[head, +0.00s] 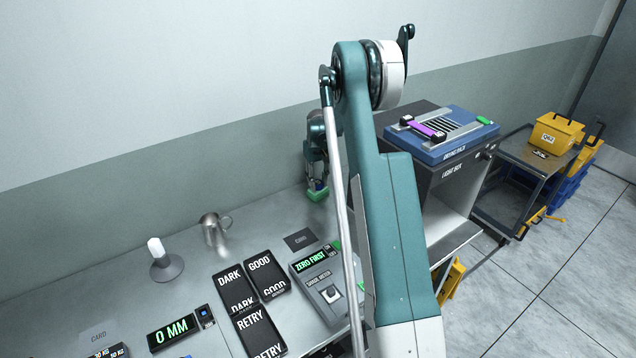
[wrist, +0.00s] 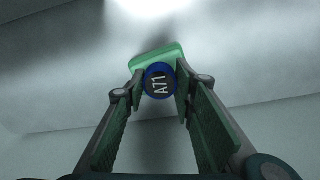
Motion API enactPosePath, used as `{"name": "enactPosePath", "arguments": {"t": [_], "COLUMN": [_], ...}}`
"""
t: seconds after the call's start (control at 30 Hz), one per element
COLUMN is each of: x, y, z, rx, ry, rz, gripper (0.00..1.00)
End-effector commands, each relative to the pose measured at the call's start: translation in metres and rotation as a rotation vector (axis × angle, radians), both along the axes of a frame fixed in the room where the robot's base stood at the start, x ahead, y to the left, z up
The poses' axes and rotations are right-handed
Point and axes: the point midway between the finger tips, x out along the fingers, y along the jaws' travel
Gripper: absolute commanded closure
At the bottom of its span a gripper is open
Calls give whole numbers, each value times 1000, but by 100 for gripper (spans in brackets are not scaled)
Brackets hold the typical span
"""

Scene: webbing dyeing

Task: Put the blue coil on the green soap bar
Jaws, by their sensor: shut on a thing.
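The blue coil (wrist: 149,76), with a dark round face marked A71, is between the fingertips of my gripper (wrist: 159,88) in the wrist view. My gripper is shut on it. The green soap bar (wrist: 152,56) lies on the bench just behind the coil, which hides part of it. In the head view the soap bar (head: 318,195) shows right below my gripper (head: 316,184), near the wall. I cannot tell whether the coil touches the bar.
A metal jug (head: 213,230) and a white lamp-like thing on a grey base (head: 166,264) stand left on the bench. A grey gauge meter (head: 325,284), dark trays (head: 237,288) and a dark card (head: 299,240) lie nearer. The light box (head: 462,180) stands right.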

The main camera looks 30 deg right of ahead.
Motion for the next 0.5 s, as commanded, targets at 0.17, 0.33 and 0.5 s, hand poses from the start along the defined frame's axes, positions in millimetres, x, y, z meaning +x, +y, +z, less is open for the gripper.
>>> {"name": "enactPosePath", "arguments": {"t": [0.17,0.33,0.5], "x": [0,0,0], "y": [0,0,0], "z": [0,-3,-3], "rx": [0,0,0], "ry": [0,0,0], "rz": [0,0,0], "gripper": [84,84,58]}}
